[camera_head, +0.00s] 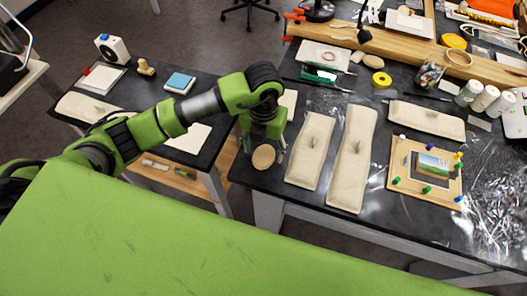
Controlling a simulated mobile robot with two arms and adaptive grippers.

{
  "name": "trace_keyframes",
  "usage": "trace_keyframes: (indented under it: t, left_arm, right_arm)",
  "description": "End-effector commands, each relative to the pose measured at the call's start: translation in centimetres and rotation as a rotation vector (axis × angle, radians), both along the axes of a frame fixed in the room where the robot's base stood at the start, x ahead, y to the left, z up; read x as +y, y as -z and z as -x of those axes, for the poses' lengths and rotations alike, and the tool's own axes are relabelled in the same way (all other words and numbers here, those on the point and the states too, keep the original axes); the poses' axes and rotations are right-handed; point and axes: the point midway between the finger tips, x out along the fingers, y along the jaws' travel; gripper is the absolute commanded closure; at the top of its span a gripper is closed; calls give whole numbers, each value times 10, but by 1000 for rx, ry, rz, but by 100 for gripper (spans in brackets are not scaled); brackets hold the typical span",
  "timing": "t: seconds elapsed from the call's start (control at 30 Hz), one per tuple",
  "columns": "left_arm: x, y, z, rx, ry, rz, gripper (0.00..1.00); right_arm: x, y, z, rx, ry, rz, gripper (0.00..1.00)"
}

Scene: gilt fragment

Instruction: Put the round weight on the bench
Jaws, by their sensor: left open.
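A round tan disc, which looks like the round weight (263,157), shows near the front left corner of the dark-topped bench (262,184). My left gripper (265,148) comes down over this corner and is open, with its fingers around or just above the disc. I cannot tell whether the fingers touch it, and the gripper hides the disc's far side. The disc appears to rest on the bench top. My right gripper is out of view.
Two long beige sandbags (352,158) lie right of the gripper. Further right is a framed picture board (398,165) with colored pins. A yellow tape roll (381,79) lies behind. A smaller dark table (144,95) stands left, across a gap.

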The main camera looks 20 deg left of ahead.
Motion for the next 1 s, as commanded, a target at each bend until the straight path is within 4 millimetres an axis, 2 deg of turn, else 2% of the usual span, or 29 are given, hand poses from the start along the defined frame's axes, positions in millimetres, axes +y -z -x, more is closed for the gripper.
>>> trace_keyframes:
  t: [0.03,0.3,0.5,0.67,1.0]
  left_arm:
    - [0,-8,-1,-7,3,0,42]
    - [0,-68,-2,-7,2,1,42]
    - [1,-96,-1,-3,1,-2,42]
    - [1,-104,0,-1,1,-1,42]
    - [0,-104,0,0,1,-1,42]
  right_arm:
    - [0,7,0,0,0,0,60]
    - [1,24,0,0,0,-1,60]
    - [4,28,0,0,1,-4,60]
    - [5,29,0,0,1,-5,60]
    - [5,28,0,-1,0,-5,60]
